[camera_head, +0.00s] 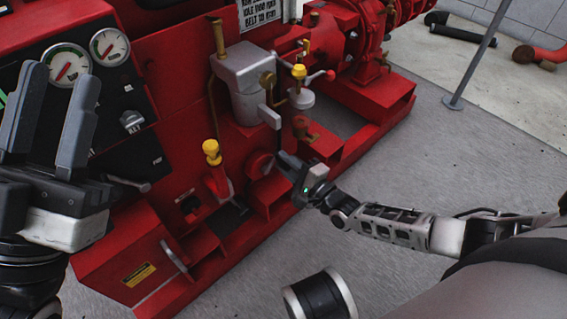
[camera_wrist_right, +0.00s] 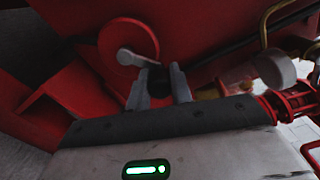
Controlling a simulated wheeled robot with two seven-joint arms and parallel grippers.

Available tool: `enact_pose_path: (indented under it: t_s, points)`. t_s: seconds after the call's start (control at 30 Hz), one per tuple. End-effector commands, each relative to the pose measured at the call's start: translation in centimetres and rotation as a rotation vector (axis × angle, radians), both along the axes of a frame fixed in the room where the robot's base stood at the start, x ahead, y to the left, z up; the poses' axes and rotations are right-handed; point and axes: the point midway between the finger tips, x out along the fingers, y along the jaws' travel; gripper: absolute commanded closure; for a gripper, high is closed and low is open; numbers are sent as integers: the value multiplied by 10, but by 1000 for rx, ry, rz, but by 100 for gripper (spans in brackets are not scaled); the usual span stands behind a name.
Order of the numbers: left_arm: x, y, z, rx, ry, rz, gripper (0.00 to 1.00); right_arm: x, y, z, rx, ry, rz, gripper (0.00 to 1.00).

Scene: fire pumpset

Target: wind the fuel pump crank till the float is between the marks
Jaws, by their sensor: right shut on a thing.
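The fuel pump crank shows as a red disc (camera_head: 262,163) low on the red pumpset, and also in the right wrist view (camera_wrist_right: 120,38). A short grey arm (camera_wrist_right: 131,58) runs from the disc toward a dark handle. My right gripper (camera_head: 286,165) is at the crank. In the right wrist view its fingers (camera_wrist_right: 160,84) are on either side of the dark handle, shut on it. My left gripper (camera_head: 60,92) is raised at the left, open and empty, in front of the gauge panel. I cannot make out the float or its marks.
A grey tank (camera_head: 240,72) with brass fittings stands above the crank. A yellow-topped valve (camera_head: 212,153) is left of the crank, and a yellow-capped fitting (camera_head: 299,72) is above right. The red base frame (camera_head: 330,165) juts out nearby. Grey floor (camera_head: 440,180) is open at the right.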

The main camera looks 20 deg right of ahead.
Motion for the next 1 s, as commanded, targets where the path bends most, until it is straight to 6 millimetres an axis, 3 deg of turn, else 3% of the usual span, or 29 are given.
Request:
enact_pose_path:
  t_s: [0.5,1.0]
  points:
    - [0,0,-1,1,4,1,68,5,-9,-18,427,153,-2,100]
    - [0,0,-1,1,5,1,68,5,-10,-26,618,221,-1,100]
